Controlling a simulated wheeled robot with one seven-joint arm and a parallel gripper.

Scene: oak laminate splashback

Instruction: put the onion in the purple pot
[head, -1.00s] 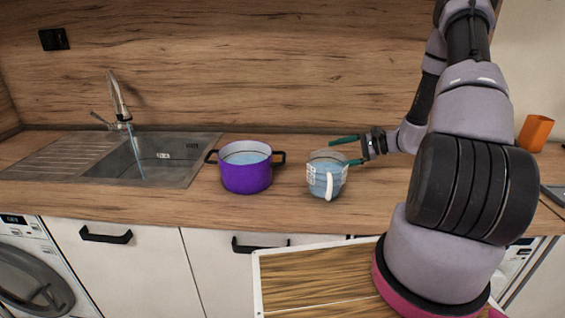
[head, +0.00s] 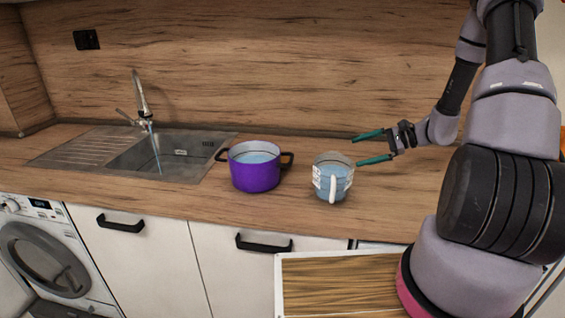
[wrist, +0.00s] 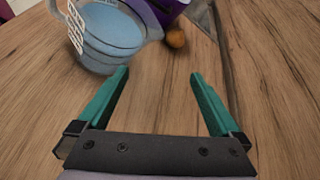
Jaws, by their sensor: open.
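The purple pot (head: 255,178) stands on the counter right of the sink, with black handles and bluish liquid-like contents. Part of its purple side shows at the top of the wrist view (wrist: 168,10).
A clear measuring jug (head: 332,182) with bluish contents stands right of the pot, near my gripper; it also shows in the wrist view (wrist: 112,38). A metal sink (head: 150,155) with a running tap is at left. The counter between jug and splashback looks clear.

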